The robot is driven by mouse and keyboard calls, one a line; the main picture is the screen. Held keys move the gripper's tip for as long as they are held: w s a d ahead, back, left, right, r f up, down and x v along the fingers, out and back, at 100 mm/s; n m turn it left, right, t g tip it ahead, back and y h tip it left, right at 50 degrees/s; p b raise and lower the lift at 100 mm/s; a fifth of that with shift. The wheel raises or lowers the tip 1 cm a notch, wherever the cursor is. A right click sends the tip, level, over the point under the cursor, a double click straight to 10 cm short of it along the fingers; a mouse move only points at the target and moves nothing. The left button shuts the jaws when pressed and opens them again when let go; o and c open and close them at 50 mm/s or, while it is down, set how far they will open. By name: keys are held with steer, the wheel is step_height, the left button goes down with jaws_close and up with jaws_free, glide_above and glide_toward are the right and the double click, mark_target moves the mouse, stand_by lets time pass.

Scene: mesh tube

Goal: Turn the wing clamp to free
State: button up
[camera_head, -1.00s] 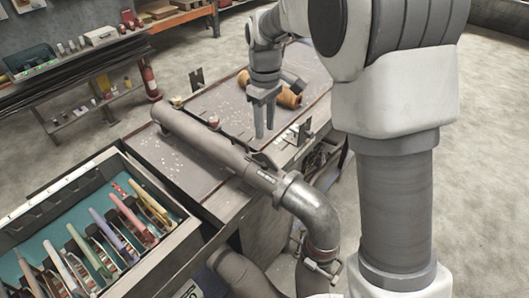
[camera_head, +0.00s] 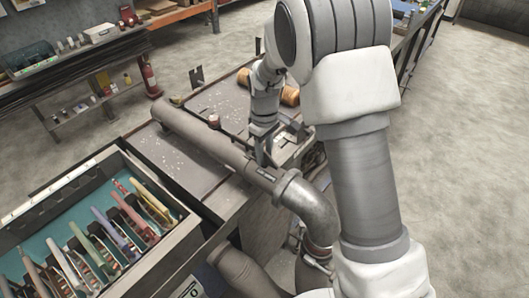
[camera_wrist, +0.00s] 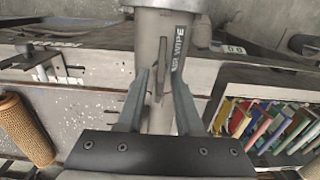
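A small flat grey wing, which looks like the wing clamp (camera_wrist: 160,66), stands out from the grey pipe (camera_wrist: 151,30) beside a label reading "AIR WIPE". My gripper (camera_wrist: 159,82) is open, with one finger on each side of the wing and a narrow gap still showing. I cannot tell whether either fingertip touches it. In the head view my gripper (camera_head: 264,157) points down at the pipe (camera_head: 205,137), near the metal elbow (camera_head: 310,205). The wing is mostly hidden behind the fingers there.
An open drawer (camera_head: 185,235) with several coloured hand tools lies to the left of the pipe. An orange-brown roll (camera_head: 290,95) lies on the bench behind my gripper, and a small red-topped item (camera_head: 214,121) stands near the pipe. A shelf and a red extinguisher (camera_head: 151,80) are at the back.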

jaws_close()
steer(key=shift+m, duration=0.3)
steer(key=m+b, duration=0.1)
steer(key=m, duration=0.1)
steer(key=shift+m, duration=0.3)
steer(key=m+b, duration=0.1)
steer(key=m, duration=0.2)
steer(key=shift+m, duration=0.3)
steer(key=m+b, duration=0.1)
steer(key=m, duration=1)
stand_by(0.3)
